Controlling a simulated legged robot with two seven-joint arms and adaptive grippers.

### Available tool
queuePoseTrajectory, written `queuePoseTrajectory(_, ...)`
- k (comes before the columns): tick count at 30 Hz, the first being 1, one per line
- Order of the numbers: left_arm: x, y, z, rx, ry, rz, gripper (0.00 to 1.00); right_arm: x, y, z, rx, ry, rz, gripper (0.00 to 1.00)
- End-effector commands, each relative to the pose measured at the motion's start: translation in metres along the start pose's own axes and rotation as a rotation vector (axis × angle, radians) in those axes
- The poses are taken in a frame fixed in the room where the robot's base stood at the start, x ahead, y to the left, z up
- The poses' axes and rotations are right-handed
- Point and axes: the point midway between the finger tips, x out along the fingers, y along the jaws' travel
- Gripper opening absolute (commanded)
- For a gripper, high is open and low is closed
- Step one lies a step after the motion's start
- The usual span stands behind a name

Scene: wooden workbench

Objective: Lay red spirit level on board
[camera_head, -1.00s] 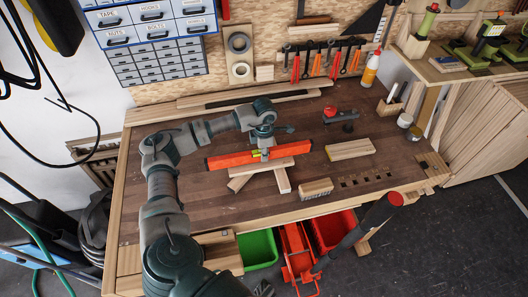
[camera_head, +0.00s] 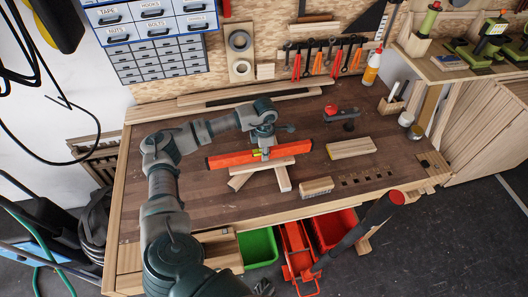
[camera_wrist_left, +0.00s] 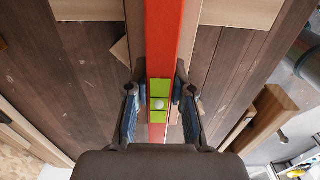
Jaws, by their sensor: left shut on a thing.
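The red spirit level (camera_head: 230,159) runs left to right over the workbench. It also shows lengthwise in the left wrist view (camera_wrist_left: 165,35), with a yellow-green vial section (camera_wrist_left: 159,88) between the fingers. My left gripper (camera_head: 264,147) is shut on the level's middle from above; its fingers also show in the wrist view (camera_wrist_left: 158,98). The pale wooden board (camera_head: 255,170) lies roughly parallel beneath the level, across wood pieces (camera_head: 282,181). Strips of board show beside the level in the wrist view. I cannot tell whether level and board touch. My right gripper is out of view.
A wood block with yellow-green marking (camera_head: 351,148), a slatted block (camera_head: 316,187) and a red-topped dark tool (camera_head: 340,114) stand to the right. A glue bottle (camera_head: 371,68) is at the back. The bench's left part (camera_head: 180,200) is mostly clear.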

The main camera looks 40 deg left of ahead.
Motion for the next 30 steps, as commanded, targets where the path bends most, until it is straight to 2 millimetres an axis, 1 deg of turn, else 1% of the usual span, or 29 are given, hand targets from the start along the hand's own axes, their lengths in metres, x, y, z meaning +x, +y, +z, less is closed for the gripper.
queuePoseTrajectory(11, 0.004, 0.0, 0.0, 0.0, -0.001, 0.0, 0.0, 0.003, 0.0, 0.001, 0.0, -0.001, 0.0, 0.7)
queuePoseTrajectory(12, 0.004, 0.0, 0.0, 0.0, -0.001, 0.0, 0.32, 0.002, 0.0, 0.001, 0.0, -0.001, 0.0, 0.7)
queuePoseTrajectory(14, 0.004, 0.0, 0.0, 0.0, -0.001, 0.0, 0.47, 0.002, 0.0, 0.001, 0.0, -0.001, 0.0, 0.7)
queuePoseTrajectory(15, 0.004, 0.0, 0.0, 0.0, -0.001, 0.0, 0.52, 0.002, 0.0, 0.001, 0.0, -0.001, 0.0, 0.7)
queuePoseTrajectory(24, 0.003, 0.0, 0.0, 0.0, 0.0, 0.0, 0.52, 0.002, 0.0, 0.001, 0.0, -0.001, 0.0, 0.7)
queuePoseTrajectory(26, -0.002, 0.0, 0.001, 0.0, -0.002, 0.001, 0.52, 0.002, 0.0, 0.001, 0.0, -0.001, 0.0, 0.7)
queuePoseTrajectory(29, -0.016, 0.001, 0.001, 0.0, -0.003, 0.002, 0.52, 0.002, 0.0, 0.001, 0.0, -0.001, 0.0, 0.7)
queuePoseTrajectory(30, -0.024, 0.001, 0.001, 0.001, -0.004, 0.002, 0.52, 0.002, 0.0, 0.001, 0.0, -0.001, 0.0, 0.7)
